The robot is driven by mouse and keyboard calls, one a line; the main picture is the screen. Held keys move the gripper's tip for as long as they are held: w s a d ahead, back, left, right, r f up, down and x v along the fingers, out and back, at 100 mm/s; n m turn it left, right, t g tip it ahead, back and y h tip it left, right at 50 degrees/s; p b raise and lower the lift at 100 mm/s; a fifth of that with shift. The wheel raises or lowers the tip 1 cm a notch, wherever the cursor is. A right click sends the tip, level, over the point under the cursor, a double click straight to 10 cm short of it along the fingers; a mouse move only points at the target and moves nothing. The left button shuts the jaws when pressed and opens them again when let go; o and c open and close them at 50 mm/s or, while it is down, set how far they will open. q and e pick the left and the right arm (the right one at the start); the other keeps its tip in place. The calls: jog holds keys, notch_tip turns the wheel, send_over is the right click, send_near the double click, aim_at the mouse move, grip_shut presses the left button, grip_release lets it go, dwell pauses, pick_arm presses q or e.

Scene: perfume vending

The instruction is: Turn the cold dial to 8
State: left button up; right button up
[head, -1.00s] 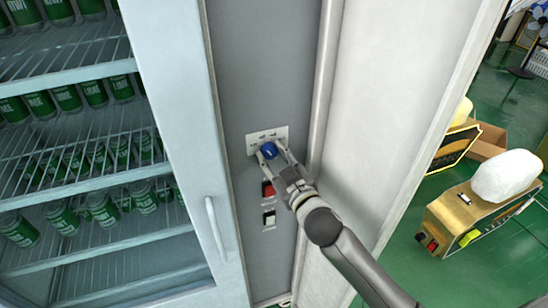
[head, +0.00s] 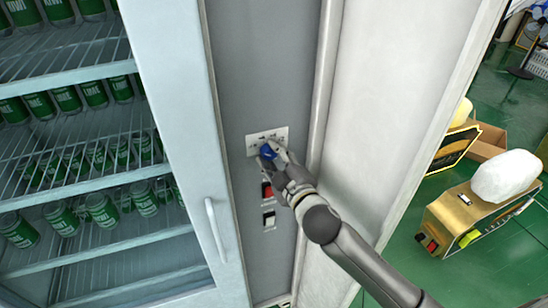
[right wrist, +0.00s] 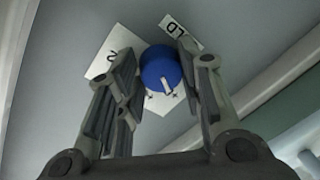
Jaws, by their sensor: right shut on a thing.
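The cold dial is a round blue knob (head: 268,151) on a white marked plate (head: 254,139), set in the grey panel right of the fridge door. In the right wrist view the blue knob (right wrist: 160,68) shows between the two fingers, with a pale pointer mark on its face. A "2" and the letters "LD" are readable on the plate there; the other marks are hidden or too small. My right gripper (head: 275,154) is shut on the knob from the lower right. It also shows in the right wrist view (right wrist: 158,76). My left gripper is out of view.
A gold machine (head: 462,220) stands on the green floor at right.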

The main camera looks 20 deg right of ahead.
dwell(0.3)
jog(key=o, duration=1)
jog(key=shift+o, duration=0.2)
jog(key=shift+s, duration=0.1)
jog(key=s+d, duration=0.1)
jog(key=s, duration=1)
jog(key=shift+s+d+r, duration=0.15)
jog(key=shift+s+r, duration=0.2)
jog(key=shift+r, duration=0.05)
